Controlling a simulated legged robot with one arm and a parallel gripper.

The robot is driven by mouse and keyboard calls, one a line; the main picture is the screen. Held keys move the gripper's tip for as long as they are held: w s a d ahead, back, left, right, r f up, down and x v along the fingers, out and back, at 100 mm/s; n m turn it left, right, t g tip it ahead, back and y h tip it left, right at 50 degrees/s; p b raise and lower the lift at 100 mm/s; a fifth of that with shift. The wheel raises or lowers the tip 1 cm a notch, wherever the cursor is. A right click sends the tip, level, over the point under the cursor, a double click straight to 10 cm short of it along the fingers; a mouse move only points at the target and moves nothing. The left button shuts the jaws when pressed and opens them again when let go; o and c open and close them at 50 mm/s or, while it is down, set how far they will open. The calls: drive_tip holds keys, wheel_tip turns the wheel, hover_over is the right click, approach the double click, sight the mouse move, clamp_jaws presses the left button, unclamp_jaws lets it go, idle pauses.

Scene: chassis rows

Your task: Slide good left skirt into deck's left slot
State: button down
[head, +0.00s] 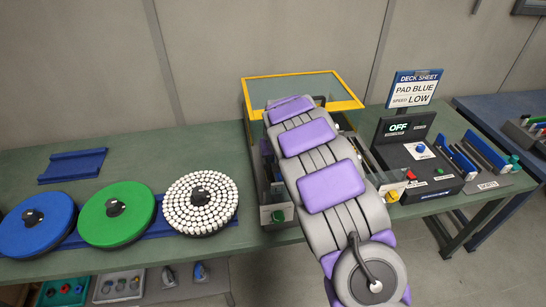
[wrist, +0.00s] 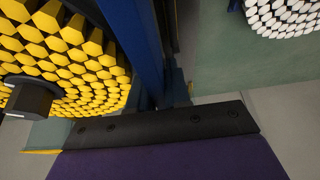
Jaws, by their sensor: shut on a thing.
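My gripper (wrist: 160,125) shows in the wrist view as a purple block with a black screwed edge along the bottom. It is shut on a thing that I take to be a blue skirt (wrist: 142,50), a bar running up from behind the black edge. Its grip is hidden, and I cannot tell which side's skirt it is. A yellow studded disc (wrist: 75,55) with a dark hub stands close to the left of the bar. In the head view my purple and grey arm covers the gripper and most of the yellow-framed box (head: 340,91). I cannot make out the deck's left slot.
Blue (head: 35,228), green (head: 117,215) and white studded (head: 200,190) discs lie on the bench at left. A blue tray (head: 73,164) lies behind them. At right are a control panel (head: 415,165) reading OFF, a sign (head: 415,88) and a skirt rack (head: 488,184) holding blue strips.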

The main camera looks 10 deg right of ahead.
drive_tip(key=shift+a, duration=0.15)
drive_tip(key=shift+a, duration=0.35)
drive_tip(key=shift+d, duration=0.1)
drive_tip(key=shift+d+f, duration=0.15)
drive_tip(key=shift+f, duration=0.7)
idle(0.4)
drive_tip(key=shift+f, duration=1.3)
drive_tip(key=c, duration=1.3)
unclamp_jaws()
drive_tip(key=shift+s, duration=0.1)
drive_tip(key=o, duration=0.3)
drive_tip(key=shift+a+f, duration=0.1)
drive_tip(key=shift+a, duration=0.15)
drive_tip(key=shift+s+d+f, duration=0.1)
drive_tip(key=shift+d, duration=0.2)
